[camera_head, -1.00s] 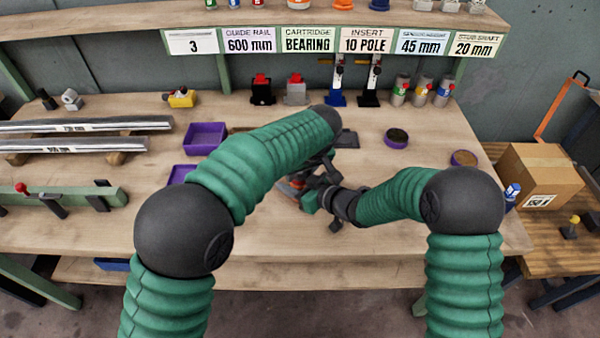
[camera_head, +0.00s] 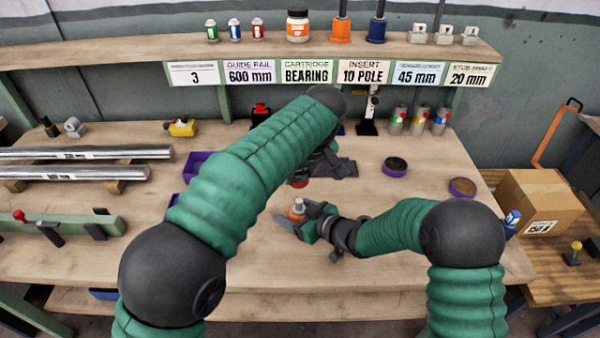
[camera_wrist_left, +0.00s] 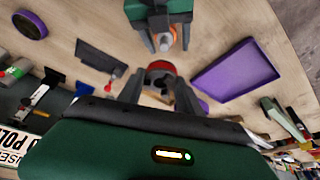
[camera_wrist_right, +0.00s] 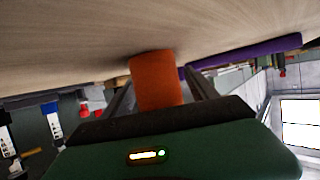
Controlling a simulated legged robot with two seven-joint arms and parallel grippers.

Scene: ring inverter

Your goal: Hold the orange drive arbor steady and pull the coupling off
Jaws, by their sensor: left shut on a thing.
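The orange drive arbor (camera_head: 296,213) is between the fingers of my right gripper (camera_head: 302,222), which is shut on it a little above the table. Its grey shaft end points up. In the right wrist view the orange body (camera_wrist_right: 158,82) sits between both fingers. The coupling (camera_head: 299,183), dark with a red band, is in my left gripper (camera_wrist_left: 160,84), which is shut on it. In the left wrist view the coupling's red rim (camera_wrist_left: 161,66) shows, with the arbor's grey tip (camera_wrist_left: 164,42) apart from it. My left arm hides much of the left gripper in the head view.
Two round purple dishes (camera_head: 396,166) (camera_head: 462,188) stand to the right. A dark flat stand (camera_head: 340,168) lies behind the grippers.

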